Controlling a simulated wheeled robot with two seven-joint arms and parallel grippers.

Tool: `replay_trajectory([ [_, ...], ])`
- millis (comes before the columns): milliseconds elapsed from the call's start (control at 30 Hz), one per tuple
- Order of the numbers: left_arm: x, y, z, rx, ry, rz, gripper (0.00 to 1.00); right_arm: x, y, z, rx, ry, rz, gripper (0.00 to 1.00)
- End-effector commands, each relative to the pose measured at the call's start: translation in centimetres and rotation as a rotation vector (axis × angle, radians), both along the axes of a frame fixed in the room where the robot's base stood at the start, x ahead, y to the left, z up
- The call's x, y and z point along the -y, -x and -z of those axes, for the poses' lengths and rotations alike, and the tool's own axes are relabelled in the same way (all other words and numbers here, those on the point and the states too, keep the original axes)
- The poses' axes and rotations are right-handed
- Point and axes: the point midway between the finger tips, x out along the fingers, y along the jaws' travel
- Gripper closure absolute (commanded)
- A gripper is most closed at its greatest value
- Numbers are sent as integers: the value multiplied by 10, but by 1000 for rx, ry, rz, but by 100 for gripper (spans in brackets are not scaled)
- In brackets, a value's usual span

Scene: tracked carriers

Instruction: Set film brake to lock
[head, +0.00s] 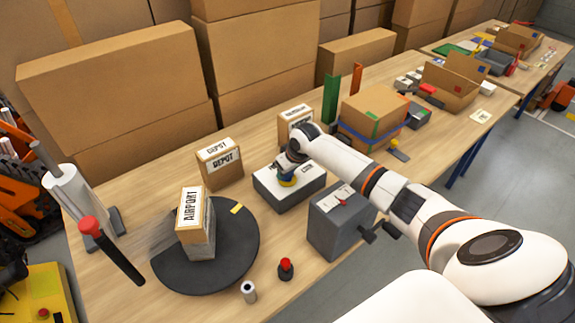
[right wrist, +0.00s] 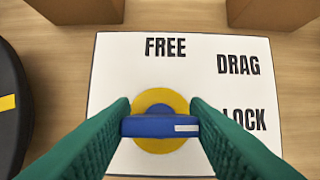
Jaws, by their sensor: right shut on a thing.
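The film brake is a grey box with a white top (head: 315,183), standing mid-table in the head view. In the right wrist view its white plate (right wrist: 115,80) reads FREE, DRAG and LOCK, LOCK partly covered by a green finger. Its knob is a blue bar (right wrist: 158,126) on a yellow disc (right wrist: 156,99). The bar lies across the picture, its white mark at the right end, pointing toward LOCK. My right gripper (right wrist: 160,128) is shut on the bar, a green finger at each end. My left gripper is out of view.
A black turntable (head: 235,255) with an AIRPORT carton (head: 193,220) is left of the brake. A DEPOT carton (head: 222,165) stands behind. A grey box (head: 335,232) with a small red lever is in front, under my right arm. A red button (head: 286,266) is near the front edge.

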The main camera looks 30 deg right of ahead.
Motion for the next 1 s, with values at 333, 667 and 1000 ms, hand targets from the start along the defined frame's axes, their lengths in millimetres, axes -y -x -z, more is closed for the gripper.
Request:
replay_trajectory([
  [333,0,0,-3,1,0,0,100,0,-1,0,2,-1,23,81],
  [667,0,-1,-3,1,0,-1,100,0,-1,0,2,0,22,36],
  [1000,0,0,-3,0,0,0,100,0,1,-4,1,0,21,36],
])
